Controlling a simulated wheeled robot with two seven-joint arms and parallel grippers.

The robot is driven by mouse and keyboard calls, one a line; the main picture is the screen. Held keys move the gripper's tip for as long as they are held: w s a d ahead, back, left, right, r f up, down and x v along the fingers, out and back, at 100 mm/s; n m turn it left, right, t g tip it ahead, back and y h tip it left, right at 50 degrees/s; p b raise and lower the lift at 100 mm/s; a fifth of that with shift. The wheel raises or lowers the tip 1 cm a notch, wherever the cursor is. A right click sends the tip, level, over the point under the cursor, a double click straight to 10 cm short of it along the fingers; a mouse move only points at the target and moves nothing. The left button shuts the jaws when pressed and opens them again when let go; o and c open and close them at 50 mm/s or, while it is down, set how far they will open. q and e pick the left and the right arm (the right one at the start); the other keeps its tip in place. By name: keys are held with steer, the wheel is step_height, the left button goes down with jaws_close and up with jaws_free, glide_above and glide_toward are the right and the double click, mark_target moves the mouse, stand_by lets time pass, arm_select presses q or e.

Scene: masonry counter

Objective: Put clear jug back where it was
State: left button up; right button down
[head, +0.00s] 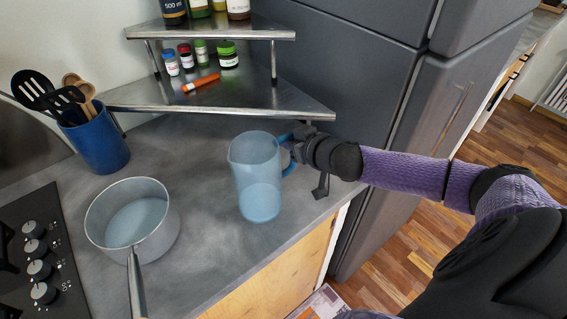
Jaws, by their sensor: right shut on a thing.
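The clear jug (258,180) is a bluish see-through pitcher, upright over the grey counter near its front right edge. Its blue handle faces right. My right gripper (297,150) comes in from the right and is shut on the jug's handle. The gripper's fingers are partly hidden by the handle and the wrist. I cannot tell whether the jug's base touches the counter. My left gripper is not in view.
A metal saucepan (163,222) stands left of the jug, beside the stove knobs (40,268). A blue utensil holder (97,145) is at the back left. A corner shelf (225,98) with bottles and jars is behind. A dark fridge (370,75) stands right. Bare counter lies between pan and jug.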

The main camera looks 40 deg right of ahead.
step_height(320, 180, down, 3)
steer(key=shift+r+b, duration=0.1)
steer(key=shift+b, duration=0.2)
steer(key=c, duration=1)
jaws_free()
steer(key=shift+f, duration=0.2)
steer(key=shift+c, duration=0.2)
steer(key=o, duration=0.5)
steer(key=shift+c, duration=0.2)
